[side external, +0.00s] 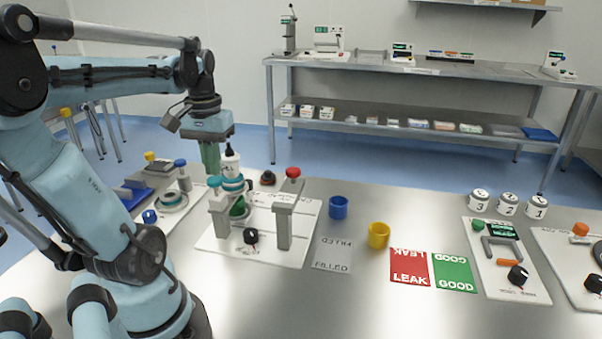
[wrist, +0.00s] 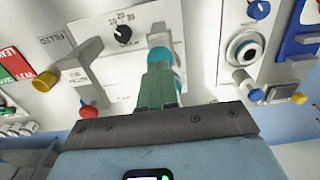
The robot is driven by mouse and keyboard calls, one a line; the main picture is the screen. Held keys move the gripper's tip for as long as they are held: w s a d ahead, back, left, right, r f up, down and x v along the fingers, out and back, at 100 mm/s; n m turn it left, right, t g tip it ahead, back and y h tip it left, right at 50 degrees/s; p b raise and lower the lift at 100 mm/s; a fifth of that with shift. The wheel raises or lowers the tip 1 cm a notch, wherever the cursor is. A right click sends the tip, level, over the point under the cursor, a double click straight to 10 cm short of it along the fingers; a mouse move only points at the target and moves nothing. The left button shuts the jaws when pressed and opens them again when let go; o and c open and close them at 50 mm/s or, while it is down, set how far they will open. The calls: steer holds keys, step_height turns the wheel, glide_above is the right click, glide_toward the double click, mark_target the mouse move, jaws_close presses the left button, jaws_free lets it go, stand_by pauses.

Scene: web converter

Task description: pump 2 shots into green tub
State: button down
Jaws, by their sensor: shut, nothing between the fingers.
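A green tub (side external: 238,208) sits low on the white station board, partly hidden by a grey post and the teal ring-shaped part (side external: 233,184) above it. In the wrist view, the shut fingers (wrist: 160,75) cover much of a teal round part (wrist: 176,82) on the station. I cannot tell whether they touch it. The tub is not identifiable in the wrist view.
A blue tub (side external: 338,208) and a yellow tub (side external: 378,235) stand right of the station. A grey post with a red knob (side external: 293,173) and a black dial (side external: 251,236) are on the board. Red LEAK (side external: 410,268) and green GOOD (side external: 454,272) cards lie farther right.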

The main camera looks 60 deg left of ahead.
steer(key=shift+f, duration=1.6)
steer(key=shift+r, duration=1.85)
steer(key=shift+r, duration=3)
steer(key=w+d+f+m+t, duration=0.3)
steer(key=w+d+f+m, duration=0.1)
steer(key=d, duration=0.6)
steer(key=w+d+f+m+t, duration=0.4)
steer(key=w+d, duration=0.3)
steer(key=d, duration=0.3)
steer(key=shift+d+f+m, duration=0.15)
steer(key=shift+f+m, duration=0.35)
steer(key=shift+f, duration=0.4)
